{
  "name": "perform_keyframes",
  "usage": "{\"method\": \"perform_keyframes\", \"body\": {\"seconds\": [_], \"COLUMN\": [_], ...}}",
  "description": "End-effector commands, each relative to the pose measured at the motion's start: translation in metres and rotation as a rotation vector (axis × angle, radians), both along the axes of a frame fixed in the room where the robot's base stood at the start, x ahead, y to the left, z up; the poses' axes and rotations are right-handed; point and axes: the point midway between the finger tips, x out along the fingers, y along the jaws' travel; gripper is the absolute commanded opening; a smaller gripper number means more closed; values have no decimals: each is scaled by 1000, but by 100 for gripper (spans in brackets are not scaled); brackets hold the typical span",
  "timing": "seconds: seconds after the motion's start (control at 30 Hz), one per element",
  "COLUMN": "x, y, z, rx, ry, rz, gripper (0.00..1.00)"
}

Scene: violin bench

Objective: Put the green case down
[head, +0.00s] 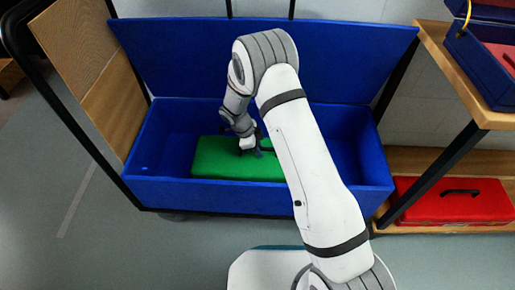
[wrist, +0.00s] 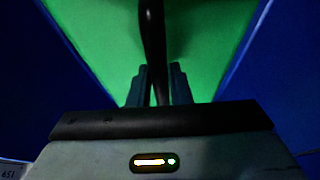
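The green case (head: 215,160) is inside the blue-lined bin (head: 240,195), lying flat with its broad face up. I cannot tell whether it rests on the bin floor. My gripper (head: 258,149) is over the case's middle, reaching down at its black handle. In the wrist view, the green case (wrist: 210,45) fills the middle, with blue walls on both sides. The black handle (wrist: 152,35) runs down between the two fingers of my gripper (wrist: 160,78), which close on it from both sides. My arm hides the case's right part in the head view.
The bin's raised blue back panel (head: 180,60) stands behind it, with a wooden side panel (head: 90,75) at left. A red case (head: 450,205) lies on a low shelf at right. An open blue case (head: 480,65) sits on the shelf above. Grey floor is clear at left.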

Motion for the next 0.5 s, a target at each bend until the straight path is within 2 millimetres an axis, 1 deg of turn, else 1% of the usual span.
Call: {"method": "perform_keyframes", "body": {"seconds": [0.03,0.2,0.5], "x": [0,0,0], "y": [0,0,-1], "z": [0,0,3], "rx": [0,0,0], "ry": [0,0,0], "rz": [0,-1,-1], "gripper": [22,36,36]}}
